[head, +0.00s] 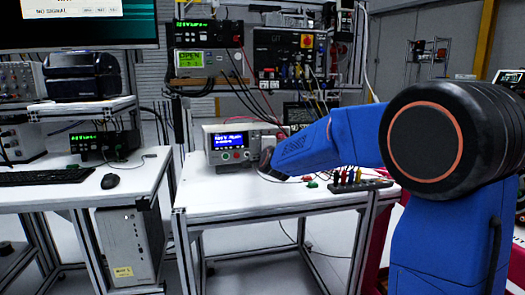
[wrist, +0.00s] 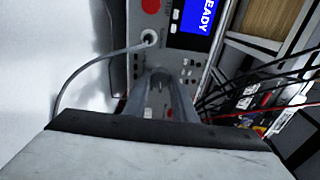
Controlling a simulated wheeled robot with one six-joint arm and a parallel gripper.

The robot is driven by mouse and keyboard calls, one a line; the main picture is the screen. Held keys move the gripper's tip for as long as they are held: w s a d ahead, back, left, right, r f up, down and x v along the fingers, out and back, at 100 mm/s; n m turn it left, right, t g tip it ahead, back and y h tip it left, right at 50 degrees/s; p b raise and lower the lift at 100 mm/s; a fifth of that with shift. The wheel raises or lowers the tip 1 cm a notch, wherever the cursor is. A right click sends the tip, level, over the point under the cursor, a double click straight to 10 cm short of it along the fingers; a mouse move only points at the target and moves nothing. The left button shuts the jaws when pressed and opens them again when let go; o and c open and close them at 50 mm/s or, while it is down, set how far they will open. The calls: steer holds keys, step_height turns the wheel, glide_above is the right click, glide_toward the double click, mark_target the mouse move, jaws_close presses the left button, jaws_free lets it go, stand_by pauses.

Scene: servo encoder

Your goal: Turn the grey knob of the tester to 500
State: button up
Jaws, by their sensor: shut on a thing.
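The tester (head: 212,158) is a light grey box with a lit blue screen. It stands on the white bench, and its front panel (wrist: 202,50) fills the upper middle of the wrist view. Part of its blue screen (wrist: 197,15) there shows "EADY", turned sideways. My gripper (wrist: 160,76) reaches to the panel with its two grey fingers shut on the grey knob, which is mostly hidden between the fingertips. The knob's pointer and scale cannot be read. In the head view my gripper is at the tester's right end, largely hidden by my blue arm.
A grey cable (wrist: 92,68) plugs into the panel close to my fingers. Red and black leads (wrist: 255,95) hang to the right in the wrist view. Coloured plugs on a black strip (head: 360,184) lie on the bench's right side. The bench front (head: 235,195) is clear.

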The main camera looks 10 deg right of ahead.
stand_by(0.3)
steer(key=o, duration=1)
steer(key=shift+o, duration=0.2)
steer(key=s+r, duration=0.2)
steer(key=s, duration=1.5)
steer(key=shift+s+a, duration=0.15)
steer(key=shift+a, duration=0.3)
